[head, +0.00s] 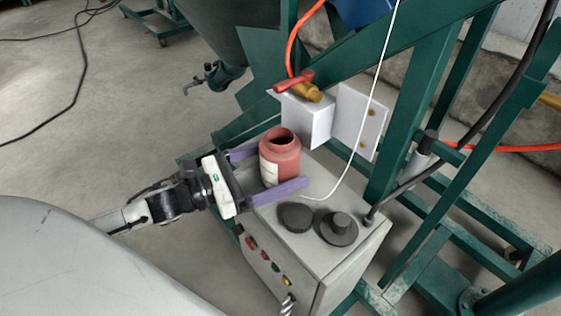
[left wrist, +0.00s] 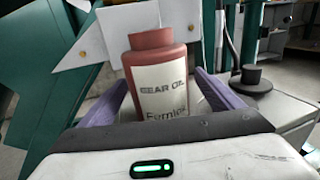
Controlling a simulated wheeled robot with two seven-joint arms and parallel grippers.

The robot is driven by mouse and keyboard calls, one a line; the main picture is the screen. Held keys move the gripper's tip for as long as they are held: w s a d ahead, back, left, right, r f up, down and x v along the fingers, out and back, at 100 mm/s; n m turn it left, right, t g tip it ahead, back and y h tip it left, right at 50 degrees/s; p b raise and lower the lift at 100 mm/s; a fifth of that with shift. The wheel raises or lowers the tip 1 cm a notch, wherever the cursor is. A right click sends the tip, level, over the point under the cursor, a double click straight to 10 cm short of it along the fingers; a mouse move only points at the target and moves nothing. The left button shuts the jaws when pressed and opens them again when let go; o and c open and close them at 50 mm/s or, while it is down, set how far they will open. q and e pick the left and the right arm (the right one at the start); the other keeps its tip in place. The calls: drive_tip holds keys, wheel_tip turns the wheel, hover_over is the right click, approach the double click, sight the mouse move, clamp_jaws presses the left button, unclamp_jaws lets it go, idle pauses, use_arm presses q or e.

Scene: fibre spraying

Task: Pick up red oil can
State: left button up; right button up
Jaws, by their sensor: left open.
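The red oil can (head: 281,158) stands upright and uncapped on top of the grey control box (head: 335,180). It also shows in the left wrist view (left wrist: 151,50), where its white label reads "GEAR OIL". My left gripper (head: 275,168) is open, with one purple finger on each side of the can. In the left wrist view the fingers (left wrist: 160,95) flank the can with a visible gap at the right; contact on the left cannot be told. The can's lower part is hidden by the gripper body there. My right gripper is not in view.
A black cap (head: 296,216) and a black knob-like part (head: 339,228) sit on the box in front of the can. A white bracket (head: 308,118) with a red-handled brass valve (head: 300,86) stands behind it. Green frame beams (head: 420,100) and a white cord (head: 366,115) rise at the right.

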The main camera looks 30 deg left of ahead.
sight(296, 156)
use_arm(q)
drive_tip(key=shift+b+x, duration=0.4)
drive_tip(key=shift+x, duration=1.55)
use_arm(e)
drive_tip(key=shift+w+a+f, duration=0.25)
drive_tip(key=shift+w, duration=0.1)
use_arm(q)
drive_tip(key=c, duration=1.3)
drive_tip(key=shift+r, duration=0.1)
drive_tip(key=shift+c, duration=0.5)
drive_tip(key=shift+r, duration=0.1)
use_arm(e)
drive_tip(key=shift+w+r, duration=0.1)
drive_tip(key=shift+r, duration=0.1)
